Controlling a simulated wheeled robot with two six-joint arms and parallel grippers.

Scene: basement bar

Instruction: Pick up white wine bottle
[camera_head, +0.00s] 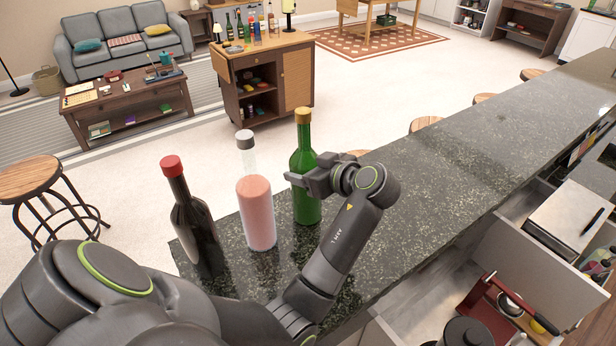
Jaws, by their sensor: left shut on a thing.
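The green bottle with a gold cap (303,146), which I take as the white wine bottle, is upright at the left end of the dark counter (440,165). My left gripper (308,180) is shut on the middle of the green bottle, and its fingers and wrist hide part of the glass. I cannot tell whether the bottle's base touches the counter. A clear bottle with pink liquid and a grey cap (257,213) stands just left of it. A dark bottle with a red cap (193,222) stands farther left. My right gripper is not in view.
The counter is clear toward the upper right. Open drawers (545,232) with kitchen items lie below it at the right. Wooden stools (28,178) stand around the counter. A wooden cabinet (265,75) with several bottles on top stands beyond.

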